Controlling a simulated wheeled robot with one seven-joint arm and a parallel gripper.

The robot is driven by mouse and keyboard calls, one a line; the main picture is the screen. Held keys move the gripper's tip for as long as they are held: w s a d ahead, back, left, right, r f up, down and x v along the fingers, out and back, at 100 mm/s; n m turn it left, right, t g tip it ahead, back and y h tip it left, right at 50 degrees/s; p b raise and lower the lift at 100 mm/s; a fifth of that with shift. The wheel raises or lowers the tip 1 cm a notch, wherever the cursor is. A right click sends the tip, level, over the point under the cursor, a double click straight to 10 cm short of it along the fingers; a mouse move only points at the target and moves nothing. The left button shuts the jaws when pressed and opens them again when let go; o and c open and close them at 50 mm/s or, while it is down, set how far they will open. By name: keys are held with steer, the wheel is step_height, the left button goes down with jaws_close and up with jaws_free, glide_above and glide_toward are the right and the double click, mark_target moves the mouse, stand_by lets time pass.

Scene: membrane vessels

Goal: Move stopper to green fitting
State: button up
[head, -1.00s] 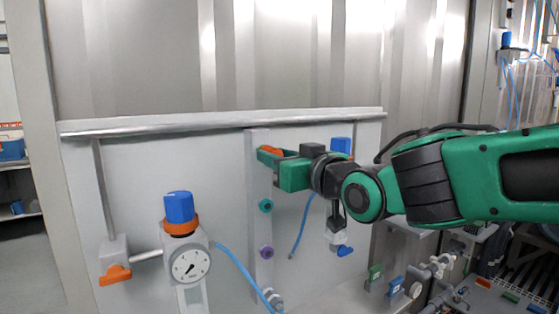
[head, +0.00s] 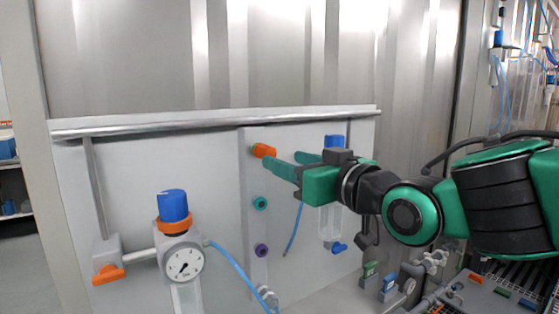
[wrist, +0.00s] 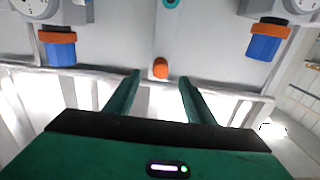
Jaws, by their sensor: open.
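The orange stopper (head: 264,151) sits at the top of a grey vertical strip on the panel, sticking out from it. The green fitting (head: 260,203) is a teal ring with a dark centre, below the stopper on the same strip. My gripper (head: 284,162) is open and empty, just right of the stopper and apart from it. In the wrist view the stopper (wrist: 160,68) lies beyond and between my two open fingertips (wrist: 160,77). The green fitting (wrist: 171,3) is partly cut off at that view's top edge.
A purple fitting (head: 261,250) is lowest on the strip. A gauge (head: 184,264) with a blue-capped regulator (head: 173,206) stands to the left, with a blue hose (head: 232,263). A blue-topped unit (head: 334,141) is behind my gripper. A metal rail (head: 215,119) runs above.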

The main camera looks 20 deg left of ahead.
steer(key=shift+v, duration=1.65)
steer(key=w+d+f+m+h, duration=0.2)
steer(key=w+d+f+h, duration=0.25)
steer(key=d, duration=0.45)
steer(key=w+d+f+m+h, duration=0.2)
steer(key=w+d+f+h, duration=0.1)
steer(key=d+f, duration=0.4)
steer(key=s+d+f+m+g+h, duration=0.1)
steer(key=d+f+m+h, duration=0.15)
steer(key=d, duration=0.55)
steer(key=d+f+m+g+h, duration=0.15)
steer(key=d+f, duration=0.25)
steer(key=d, duration=0.4)
steer(key=s+d+f+m+g+h, duration=0.2)
steer(key=s+d+f, duration=0.2)
steer(key=s+d, duration=0.3)
steer(key=s+d+f+m+g+h, duration=0.1)
steer(key=s+d+f+m+g, duration=0.15)
steer(key=s+d+f, duration=0.5)
steer(key=s+d+m+g, duration=0.3)
steer(key=s+d+g, duration=0.1)
steer(key=s, duration=0.9)
steer(key=shift+d+f+m+g+y, duration=0.35)
steer(key=shift+d+f+y, duration=0.15)
steer(key=shift+d, duration=0.25)
